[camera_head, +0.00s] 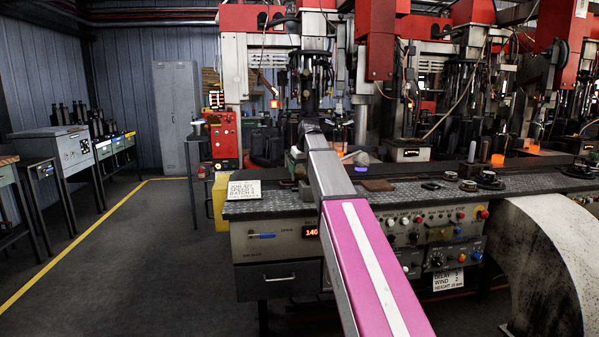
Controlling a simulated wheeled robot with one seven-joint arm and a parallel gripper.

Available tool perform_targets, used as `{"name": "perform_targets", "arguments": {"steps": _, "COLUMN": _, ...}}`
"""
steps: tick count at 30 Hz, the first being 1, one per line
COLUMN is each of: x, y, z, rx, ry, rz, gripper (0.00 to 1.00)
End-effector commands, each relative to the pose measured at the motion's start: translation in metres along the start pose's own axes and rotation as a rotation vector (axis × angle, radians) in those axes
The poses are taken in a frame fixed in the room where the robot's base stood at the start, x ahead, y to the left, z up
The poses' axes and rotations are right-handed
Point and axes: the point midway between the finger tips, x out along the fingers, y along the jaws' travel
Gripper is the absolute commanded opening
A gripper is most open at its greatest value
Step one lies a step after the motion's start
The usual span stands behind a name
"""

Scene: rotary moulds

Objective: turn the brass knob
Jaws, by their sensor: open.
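The control panel (408,236) is on the front of the machine bench, right of my arm. It carries several small buttons and knobs. A small brass-coloured fitting (437,235) shows in its middle, but it is too small for me to tell whether it is the brass knob. A dark round dial (437,261) sits on the lower panel beside a blue knob (476,256). My pink and grey arm reaches from the bottom up over the bench and covers part of the panel's left side.
The bench top (275,209) holds a white sign (244,189), a brown pad (377,185) and round dark parts (488,177). Tall red and grey machines stand behind. A pale curved guard (545,265) is at the right. Open floor (150,260) lies left.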

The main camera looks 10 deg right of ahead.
Motion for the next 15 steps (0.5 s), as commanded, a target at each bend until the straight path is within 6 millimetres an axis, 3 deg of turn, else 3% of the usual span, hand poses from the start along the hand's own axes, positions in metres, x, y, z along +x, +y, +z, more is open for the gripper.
{"name": "perform_targets", "arguments": {"steps": 6, "x": 0.015, "y": 0.0, "z": 0.0, "rx": 0.0, "ry": 0.0, "rz": 0.0, "gripper": 0.69}}
{"name": "perform_targets", "arguments": {"steps": 15, "x": 0.016, "y": 0.0, "z": 0.0, "rx": 0.0, "ry": 0.0, "rz": 0.0, "gripper": 0.66}}
